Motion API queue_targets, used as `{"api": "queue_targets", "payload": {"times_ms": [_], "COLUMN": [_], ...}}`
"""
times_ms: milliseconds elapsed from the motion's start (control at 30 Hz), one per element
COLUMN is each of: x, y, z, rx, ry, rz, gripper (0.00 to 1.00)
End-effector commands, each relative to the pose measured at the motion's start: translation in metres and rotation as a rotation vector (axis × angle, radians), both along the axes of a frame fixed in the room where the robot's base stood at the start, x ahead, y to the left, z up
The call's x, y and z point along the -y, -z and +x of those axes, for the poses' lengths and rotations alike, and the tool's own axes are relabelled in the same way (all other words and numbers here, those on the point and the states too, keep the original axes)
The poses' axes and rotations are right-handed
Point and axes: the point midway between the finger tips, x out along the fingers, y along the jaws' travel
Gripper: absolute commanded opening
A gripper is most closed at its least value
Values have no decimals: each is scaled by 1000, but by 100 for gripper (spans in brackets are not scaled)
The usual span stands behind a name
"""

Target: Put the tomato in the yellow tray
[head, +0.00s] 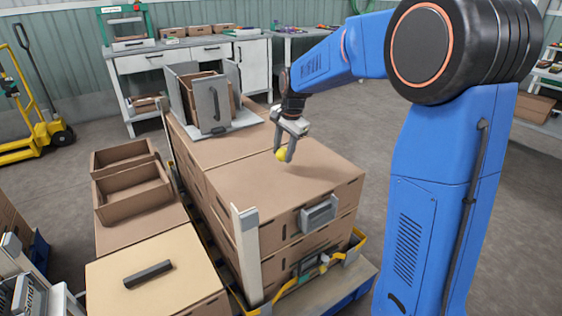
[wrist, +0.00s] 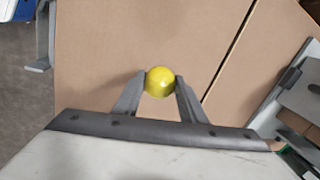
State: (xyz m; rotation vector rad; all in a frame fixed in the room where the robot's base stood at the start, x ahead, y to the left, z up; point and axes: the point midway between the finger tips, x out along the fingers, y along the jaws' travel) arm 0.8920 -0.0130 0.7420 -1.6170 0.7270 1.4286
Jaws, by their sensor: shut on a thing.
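A round yellow tomato (head: 282,155) is held between the fingertips of my gripper (head: 285,152), above the top of the stacked cardboard boxes (head: 300,182). In the wrist view the tomato (wrist: 160,82) sits between the two grey fingertips, with a finger touching it on each side. My gripper points down and is shut on it. I cannot make out a yellow tray in either view.
A grey bracketed holder (head: 212,108) stands on the far end of the boxes. Open cardboard trays (head: 130,178) and a lidded box with a dark handle (head: 150,275) are at left. A workbench (head: 190,55) and yellow pallet jack (head: 35,130) stand behind.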

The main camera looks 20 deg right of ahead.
Motion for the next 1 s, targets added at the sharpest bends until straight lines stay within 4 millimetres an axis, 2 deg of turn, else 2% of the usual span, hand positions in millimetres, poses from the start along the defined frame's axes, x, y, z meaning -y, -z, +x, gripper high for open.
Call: {"api": "queue_targets", "payload": {"times_ms": [167,400,800,833,867,900,1000], "x": [0,0,0,0,0,0,0], "y": [11,39,44,44,43,43,43], "z": [0,0,0,0,0,0,0], "rx": [-1,-2,0,0,0,0,0], "ry": [0,0,0,0,0,0,0], "rz": [0,0,0,0,0,0,0], "gripper": [23,23,23,44,52,56,56]}}
